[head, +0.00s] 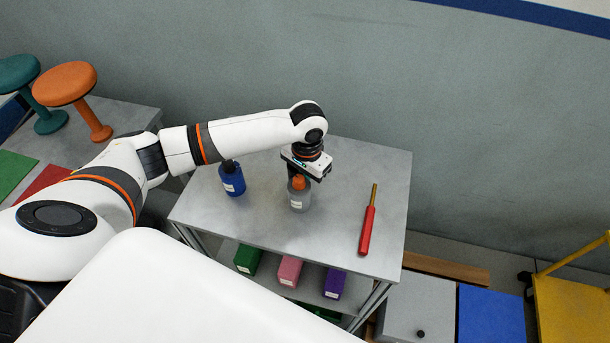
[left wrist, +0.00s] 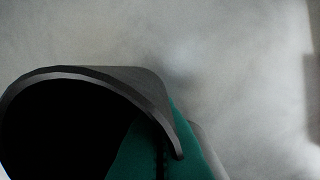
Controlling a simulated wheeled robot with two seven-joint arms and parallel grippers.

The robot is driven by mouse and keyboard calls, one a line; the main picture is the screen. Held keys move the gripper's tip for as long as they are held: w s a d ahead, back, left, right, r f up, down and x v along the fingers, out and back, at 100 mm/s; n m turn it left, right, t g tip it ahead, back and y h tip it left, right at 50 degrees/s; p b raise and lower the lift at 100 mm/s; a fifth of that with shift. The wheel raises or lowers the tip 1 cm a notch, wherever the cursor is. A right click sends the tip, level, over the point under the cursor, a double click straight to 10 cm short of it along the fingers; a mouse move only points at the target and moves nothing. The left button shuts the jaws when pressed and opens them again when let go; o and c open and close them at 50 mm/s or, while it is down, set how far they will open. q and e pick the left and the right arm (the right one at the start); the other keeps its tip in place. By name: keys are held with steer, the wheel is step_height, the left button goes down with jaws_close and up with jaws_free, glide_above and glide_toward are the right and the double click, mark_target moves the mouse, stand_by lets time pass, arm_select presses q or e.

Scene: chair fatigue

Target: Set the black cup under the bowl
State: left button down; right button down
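No black cup and no bowl can be made out for certain in the head view. My left gripper (head: 301,178) points down over the table, at the orange cap of a grey bottle (head: 299,200). I cannot tell whether it touches the cap, and its fingers are too small and hidden to show if they are open. In the left wrist view a large dark, curved-rimmed form (left wrist: 95,85) with a black inside fills the lower left, beside a teal piece (left wrist: 190,140); I cannot tell what they are. My right gripper is not in view.
The grey table (head: 335,170) also carries a blue bottle (head: 232,180) and a red-handled tool (head: 367,230). Green (head: 247,259), pink (head: 289,271) and purple (head: 334,283) boxes stand on its lower shelf. Teal (head: 18,72) and orange (head: 66,82) stools stand at the upper left.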

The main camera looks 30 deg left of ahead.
arm_select(q)
steer(key=c, duration=2.1)
jaws_free()
steer(key=shift+f, duration=0.1)
steer(key=shift+c, duration=0.2)
steer(key=o, duration=0.4)
steer(key=shift+o, duration=0.2)
